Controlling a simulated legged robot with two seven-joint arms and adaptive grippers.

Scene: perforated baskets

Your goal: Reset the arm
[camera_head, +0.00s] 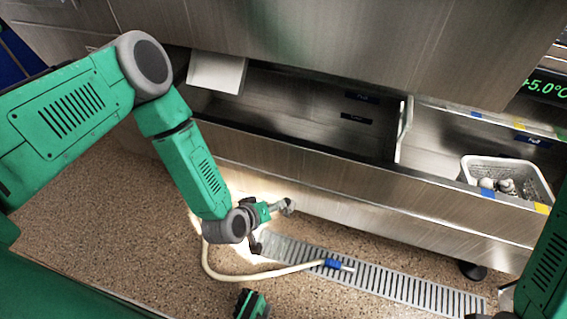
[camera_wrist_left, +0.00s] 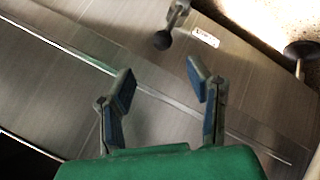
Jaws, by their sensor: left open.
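My left arm (camera_head: 195,165) comes in from the left and bends down over the floor in front of the steel counter. Its gripper (camera_head: 287,206) hangs beside the counter's front, small in the head view. In the left wrist view the left gripper (camera_wrist_left: 160,80) is open, with its two fingers apart and nothing between them. Bare steel panel lies behind the fingers. My right arm (camera_head: 545,275) shows only in part at the lower right edge; its gripper is out of view.
A perforated basket (camera_head: 516,163) with whitish items stands in the sink trough at the right. A divider (camera_head: 404,130) splits the trough (camera_head: 290,95). A hose (camera_head: 215,273) with a blue fitting (camera_head: 333,263) lies on the floor by a drain grate (camera_head: 400,284).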

